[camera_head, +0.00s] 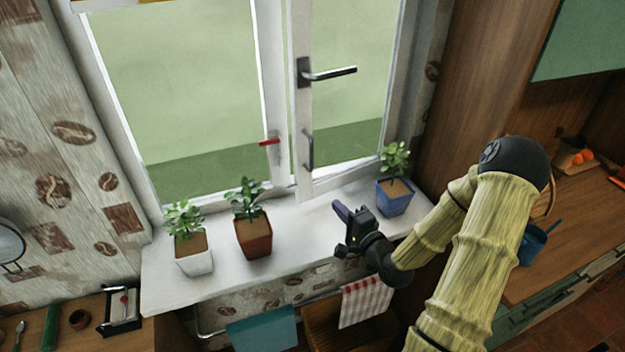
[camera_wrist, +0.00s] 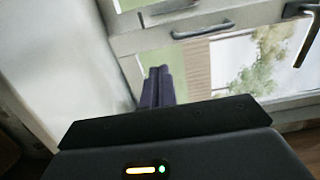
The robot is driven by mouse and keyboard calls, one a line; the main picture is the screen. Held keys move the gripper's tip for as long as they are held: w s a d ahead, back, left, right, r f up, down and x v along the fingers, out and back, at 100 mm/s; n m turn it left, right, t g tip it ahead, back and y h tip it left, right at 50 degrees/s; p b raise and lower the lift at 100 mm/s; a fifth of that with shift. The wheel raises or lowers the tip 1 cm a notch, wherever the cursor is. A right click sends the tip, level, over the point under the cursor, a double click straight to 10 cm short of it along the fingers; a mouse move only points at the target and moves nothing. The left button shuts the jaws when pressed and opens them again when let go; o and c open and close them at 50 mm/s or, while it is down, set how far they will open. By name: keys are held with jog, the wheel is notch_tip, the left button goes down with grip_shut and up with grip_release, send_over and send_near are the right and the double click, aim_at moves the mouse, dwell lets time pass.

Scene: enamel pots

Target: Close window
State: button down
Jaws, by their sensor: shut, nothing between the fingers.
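The white-framed window (camera_head: 298,150) stands behind the sill. Its right sash (camera_head: 318,185) appears to stand slightly ajar, its lower left corner reaching out over the sill. The sash has a dark lever handle (camera_head: 332,74), which lies horizontal, and a slim grey pull (camera_head: 308,150) below it. The pull also shows in the wrist view (camera_wrist: 203,31), with part of the dark lever (camera_wrist: 306,42) at the upper right. My gripper (camera_head: 341,209) is shut and empty above the sill, in front of the sash and apart from the handles. Its purple fingers (camera_wrist: 157,88) are together.
On the sill (camera_head: 310,235) stand plants in a white pot (camera_head: 194,258), a brown pot (camera_head: 254,238) and a blue pot (camera_head: 395,198), the blue one close right of my gripper. A wooden cabinet (camera_head: 480,80) stands right. The sill between the brown and blue pots is clear.

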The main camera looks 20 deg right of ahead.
aim_at(307, 173)
jog(key=p+x, duration=0.4)
jog(key=x, duration=0.9)
jog(key=shift+p, duration=0.35)
jog(key=shift+w, duration=0.35)
